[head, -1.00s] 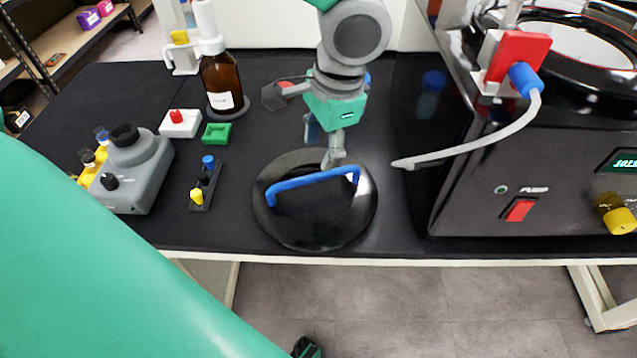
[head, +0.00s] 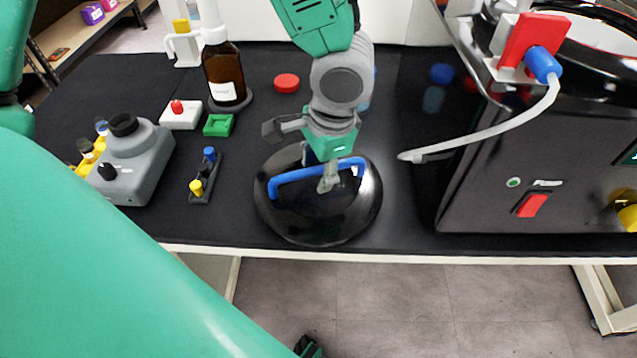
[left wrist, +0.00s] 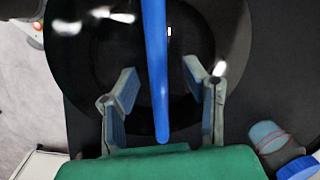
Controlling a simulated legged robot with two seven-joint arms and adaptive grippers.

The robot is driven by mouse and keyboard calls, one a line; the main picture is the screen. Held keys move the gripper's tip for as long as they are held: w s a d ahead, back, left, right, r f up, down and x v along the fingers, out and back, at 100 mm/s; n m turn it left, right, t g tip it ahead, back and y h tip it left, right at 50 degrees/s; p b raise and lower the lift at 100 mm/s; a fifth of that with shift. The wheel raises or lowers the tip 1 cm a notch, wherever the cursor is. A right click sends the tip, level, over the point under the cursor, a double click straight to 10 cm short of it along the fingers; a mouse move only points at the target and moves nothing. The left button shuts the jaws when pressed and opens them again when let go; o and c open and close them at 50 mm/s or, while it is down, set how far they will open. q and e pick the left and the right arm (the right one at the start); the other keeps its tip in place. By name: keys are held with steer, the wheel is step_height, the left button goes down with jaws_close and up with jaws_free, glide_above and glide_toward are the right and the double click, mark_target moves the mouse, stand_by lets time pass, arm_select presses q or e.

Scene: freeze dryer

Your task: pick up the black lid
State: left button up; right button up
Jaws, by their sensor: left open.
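The black lid (head: 330,217) is a round glossy disc with a blue bar handle (head: 290,179). It lies on the black bench top, handle up. My left gripper (head: 319,172) is over the lid at the right half of the handle. In the left wrist view the blue handle (left wrist: 156,60) runs between the two open fingers of my left gripper (left wrist: 163,80), apart from both. The black lid (left wrist: 90,60) fills much of the area behind them. In the head view the far finger is partly hidden by the handle. My right gripper does not show.
The black machine (head: 480,190) with its grey hose (head: 490,137) stands right of the lid. The bench's front edge is close to the lid.

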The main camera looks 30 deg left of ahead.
arm_select(q)
steer(key=shift+d+f, duration=0.1)
steer(key=shift+f, duration=0.15)
stand_by(0.3)
jaws_close()
steer(key=shift+w, duration=0.1)
